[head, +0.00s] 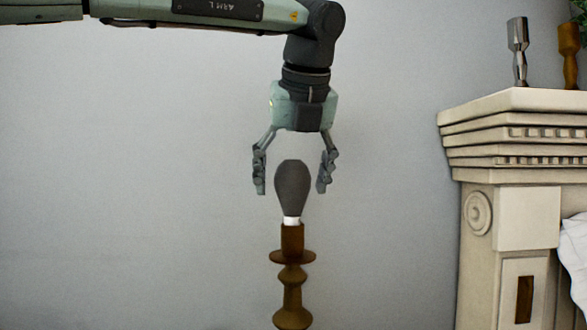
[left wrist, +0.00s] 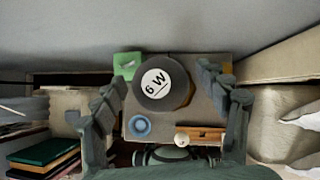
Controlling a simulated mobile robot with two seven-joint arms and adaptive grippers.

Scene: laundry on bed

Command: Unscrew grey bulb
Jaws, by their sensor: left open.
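The grey bulb (head: 292,187) stands upright with its white base in the brown socket (head: 292,240) of a turned wooden lamp stand (head: 292,280). My left gripper (head: 292,190) points straight down from above, open. Its two fingers are on either side of the bulb's upper part, with gaps between them and the glass. In the left wrist view the bulb's round top (left wrist: 162,88) bears a white disc reading "6 W", between the open fingers (left wrist: 170,100). My right gripper is not in view.
In the left wrist view a small table (left wrist: 200,120) lies below, and several books (left wrist: 45,155) are at lower left.

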